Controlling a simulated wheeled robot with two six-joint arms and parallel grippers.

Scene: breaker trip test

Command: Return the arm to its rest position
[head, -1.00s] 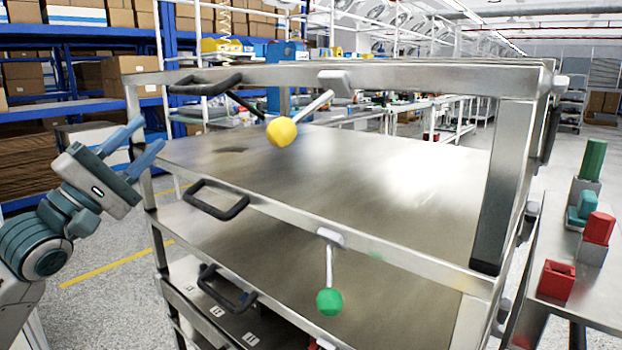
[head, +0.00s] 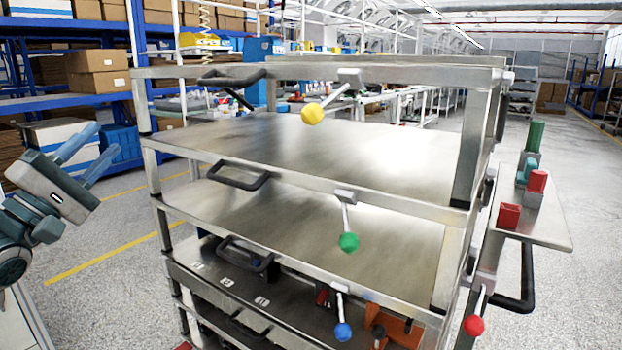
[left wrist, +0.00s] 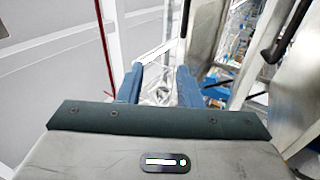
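My left gripper (head: 90,152) is at the left edge of the head view, raised to the left of a metal shelf cart (head: 330,195). Its two blue fingers are spread apart with nothing between them. The left wrist view also shows the open, empty fingers (left wrist: 159,85). The gripper is apart from the cart. My right gripper is not in either view.
The cart carries levers with a yellow knob (head: 312,113), a green knob (head: 348,242), a blue knob (head: 343,331) and a red knob (head: 474,325). Black handles (head: 238,177) stick out in front. A side shelf (head: 545,215) holds red and green blocks. Floor at left is clear.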

